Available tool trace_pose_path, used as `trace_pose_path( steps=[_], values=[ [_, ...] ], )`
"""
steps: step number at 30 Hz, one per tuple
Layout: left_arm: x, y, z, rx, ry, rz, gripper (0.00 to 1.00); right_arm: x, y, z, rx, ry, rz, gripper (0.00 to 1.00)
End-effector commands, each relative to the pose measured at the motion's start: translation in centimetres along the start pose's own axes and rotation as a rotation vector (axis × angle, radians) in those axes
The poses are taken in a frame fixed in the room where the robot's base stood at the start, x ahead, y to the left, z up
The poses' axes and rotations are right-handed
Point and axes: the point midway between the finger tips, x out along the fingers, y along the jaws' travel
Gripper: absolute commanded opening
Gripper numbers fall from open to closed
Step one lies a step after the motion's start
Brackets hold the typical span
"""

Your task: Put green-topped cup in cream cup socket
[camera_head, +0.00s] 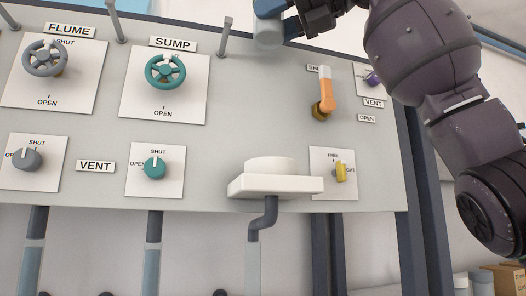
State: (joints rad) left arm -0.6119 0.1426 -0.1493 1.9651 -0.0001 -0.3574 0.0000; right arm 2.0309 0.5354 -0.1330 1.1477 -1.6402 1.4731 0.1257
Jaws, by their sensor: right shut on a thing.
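The cream cup socket is a pale block (276,185) with a round raised part on top, fixed low at the front of the panel above a bent dark pipe. My right gripper (275,17) is at the top edge of the view, shut on a pale grey cup-like cylinder (268,37). Blue parts cover its upper portion, and I cannot tell whether they are fingers or part of the cup. No green top shows. The cylinder is well above the socket and apart from it. My left gripper is not in view.
The grey panel (225,120) carries a grey handwheel (45,60), a teal handwheel (165,72), an orange lever (325,88) and small grey, teal and yellow knobs. Metal pegs stand along its upper edge, one (225,37) left of the cylinder. Space above the socket looks clear.

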Motion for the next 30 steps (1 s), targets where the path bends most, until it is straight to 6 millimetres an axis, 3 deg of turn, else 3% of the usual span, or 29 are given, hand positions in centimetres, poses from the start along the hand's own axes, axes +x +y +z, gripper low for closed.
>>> trace_pose_path(
  steps=[21,30],
  values=[
    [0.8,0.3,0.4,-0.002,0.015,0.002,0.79,2.8,0.0,-13.8,0.001,-0.001,0.002,0.26],
    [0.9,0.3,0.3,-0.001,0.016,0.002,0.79,3.3,0.0,-16.1,0.0,0.001,0.001,0.26]
  ],
)
